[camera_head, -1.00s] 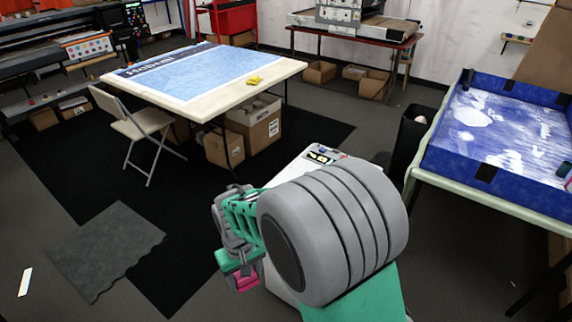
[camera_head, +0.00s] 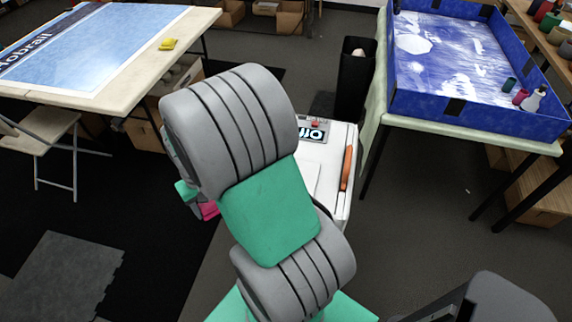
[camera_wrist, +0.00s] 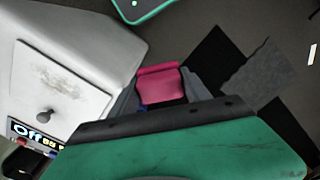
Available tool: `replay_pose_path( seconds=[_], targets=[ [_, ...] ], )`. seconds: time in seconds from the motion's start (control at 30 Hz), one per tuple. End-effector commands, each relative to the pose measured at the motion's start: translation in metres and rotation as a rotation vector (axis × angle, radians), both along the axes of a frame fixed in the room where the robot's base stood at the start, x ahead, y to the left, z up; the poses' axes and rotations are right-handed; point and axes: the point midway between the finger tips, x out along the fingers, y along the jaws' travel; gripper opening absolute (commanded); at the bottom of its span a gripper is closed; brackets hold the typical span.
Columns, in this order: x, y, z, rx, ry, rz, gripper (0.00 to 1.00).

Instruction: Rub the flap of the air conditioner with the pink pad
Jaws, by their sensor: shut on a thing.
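The white air conditioner (camera_head: 329,170) stands behind my arm in the head view, with an "Off" display on top and an orange strip on its right. In the wrist view its body (camera_wrist: 70,30) is on the left. A pale panel that looks like the flap (camera_wrist: 88,103) bears a greyish smudge and a dark knob. My gripper (camera_wrist: 160,90) is shut on the pink pad (camera_wrist: 162,82), right of the panel and apart from it. The pad (camera_head: 209,210) also shows in the head view at the left of my arm, which hides most of the gripper.
A blue-walled tray (camera_head: 470,115) on a table (camera_head: 480,134) is at right, with a black bin (camera_head: 355,85) beside it. A table (camera_head: 135,92) with a blue poster and a folding chair (camera_head: 50,140) are at left. Dark floor is open at left.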

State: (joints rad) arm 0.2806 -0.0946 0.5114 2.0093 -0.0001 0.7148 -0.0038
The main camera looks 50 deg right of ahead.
Motion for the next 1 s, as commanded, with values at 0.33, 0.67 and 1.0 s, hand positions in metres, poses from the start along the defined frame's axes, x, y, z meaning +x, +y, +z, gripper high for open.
replay_pose_path(
  seconds=[0.33,0.67,1.0],
  targets=[
    [-0.082,-0.183,0.018,0.002,0.0,-0.541,0.08],
    [-0.12,-0.223,0.011,0.001,0.0,-0.682,0.08],
    [-0.12,-0.222,-0.029,0.002,0.0,-0.68,0.08]
  ],
)
